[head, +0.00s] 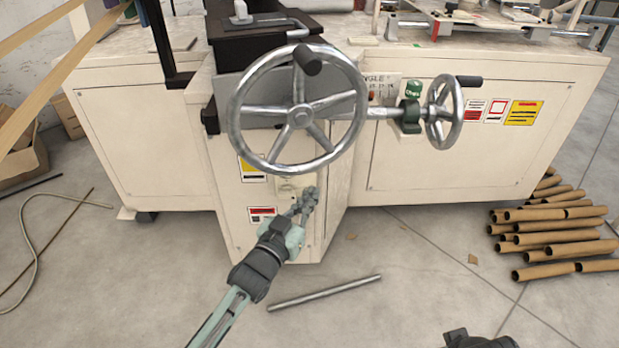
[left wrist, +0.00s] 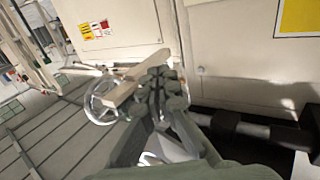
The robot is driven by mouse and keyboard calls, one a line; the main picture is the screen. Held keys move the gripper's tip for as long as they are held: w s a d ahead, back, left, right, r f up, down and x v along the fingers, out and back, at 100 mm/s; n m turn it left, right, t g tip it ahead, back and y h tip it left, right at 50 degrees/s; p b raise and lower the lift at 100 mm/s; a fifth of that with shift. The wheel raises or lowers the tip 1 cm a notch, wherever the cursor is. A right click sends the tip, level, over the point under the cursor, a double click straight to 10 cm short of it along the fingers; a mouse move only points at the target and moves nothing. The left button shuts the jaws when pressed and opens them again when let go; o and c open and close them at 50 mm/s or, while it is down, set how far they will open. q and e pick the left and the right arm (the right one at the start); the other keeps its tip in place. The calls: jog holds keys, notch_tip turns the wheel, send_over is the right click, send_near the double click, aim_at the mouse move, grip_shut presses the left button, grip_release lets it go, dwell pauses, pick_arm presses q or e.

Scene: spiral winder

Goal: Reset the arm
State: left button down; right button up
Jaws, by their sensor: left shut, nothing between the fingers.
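My left arm reaches up from the bottom of the head view. Its gripper (head: 308,196) is shut and empty, in front of the machine's narrow cream front, just below the large handwheel (head: 299,112). I cannot tell whether it touches the panel there. In the left wrist view the shut left gripper (left wrist: 163,85) points at the cream machine side, with a spoked wheel (left wrist: 98,103) at its left. My right gripper does not show; only a dark part, which seems to be of my right arm, shows at the bottom edge of the head view.
The cream machine (head: 455,140) fills the back. A smaller handwheel (head: 444,112) stands out at right. A metal bar (head: 325,292) lies on the floor. Cardboard tubes (head: 545,240) are piled at right. A hose (head: 35,245) and a carton (head: 25,160) are at left.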

pick_arm(q)
jog(key=s+a+f+n+g+y+p, duration=0.1)
jog(key=s+a+f+n+g+y, duration=0.15)
jog(key=s+a+f+y, duration=0.35)
jog(key=s+a+f+n+g+y, duration=0.1)
jog(key=s+a+f+g, duration=0.2)
jog(key=s+a+f, duration=0.55)
jog(key=s+a+f+g+y, duration=0.3)
jog(key=s+a+g, duration=0.4)
jog(key=s+a, duration=0.7)
jog(key=shift+s+a+f+n+p, duration=0.35)
jog(key=shift+s+f, duration=0.2)
jog(key=shift+s, duration=0.5)
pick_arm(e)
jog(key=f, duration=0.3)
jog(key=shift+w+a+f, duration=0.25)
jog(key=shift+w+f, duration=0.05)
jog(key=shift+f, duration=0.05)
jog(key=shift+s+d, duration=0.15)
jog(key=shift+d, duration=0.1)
pick_arm(q)
jog(key=shift+d, duration=0.1)
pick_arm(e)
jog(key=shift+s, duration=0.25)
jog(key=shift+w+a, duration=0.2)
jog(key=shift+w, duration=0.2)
